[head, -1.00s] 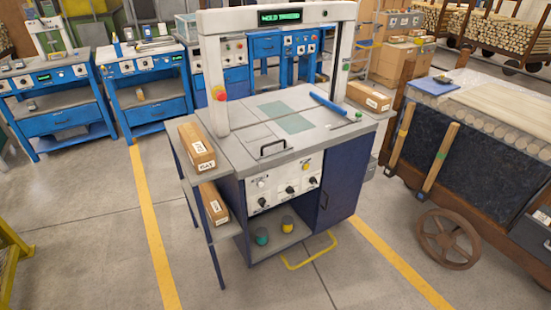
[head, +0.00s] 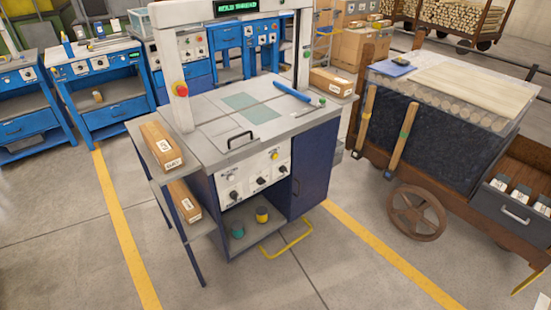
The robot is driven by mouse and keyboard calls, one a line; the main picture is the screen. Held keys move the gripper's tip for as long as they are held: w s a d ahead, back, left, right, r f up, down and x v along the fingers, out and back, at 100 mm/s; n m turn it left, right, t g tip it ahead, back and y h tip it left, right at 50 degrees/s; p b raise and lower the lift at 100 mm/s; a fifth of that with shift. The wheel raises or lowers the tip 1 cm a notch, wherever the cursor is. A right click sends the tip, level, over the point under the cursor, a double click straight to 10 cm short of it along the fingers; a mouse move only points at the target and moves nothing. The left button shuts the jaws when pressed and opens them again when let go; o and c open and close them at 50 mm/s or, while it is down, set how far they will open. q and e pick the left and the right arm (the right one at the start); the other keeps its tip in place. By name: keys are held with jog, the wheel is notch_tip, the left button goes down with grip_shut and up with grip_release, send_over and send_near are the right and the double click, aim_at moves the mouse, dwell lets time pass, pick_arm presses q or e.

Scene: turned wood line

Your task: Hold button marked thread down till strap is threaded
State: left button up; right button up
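The strapping machine (head: 205,140) stands in the middle of the head view, a grey top on a blue cabinet with a white arch over it. The green display (head: 237,6) on the arch seems to read "HOLD THREAD". The front panel (head: 250,182) carries a yellow button (head: 274,155), a pale button (head: 231,178) and several black knobs. Their labels are too small to read, so I cannot tell which is marked thread. No strap is clearly visible. Neither of my grippers is in view.
Long cartons (head: 161,146) lie on the machine's left side shelves. A blue rod (head: 291,92) lies on the top. A yellow bar (head: 287,246) sticks out low in front. A wheeled cart (head: 430,130) stands to the right. The floor in front is clear.

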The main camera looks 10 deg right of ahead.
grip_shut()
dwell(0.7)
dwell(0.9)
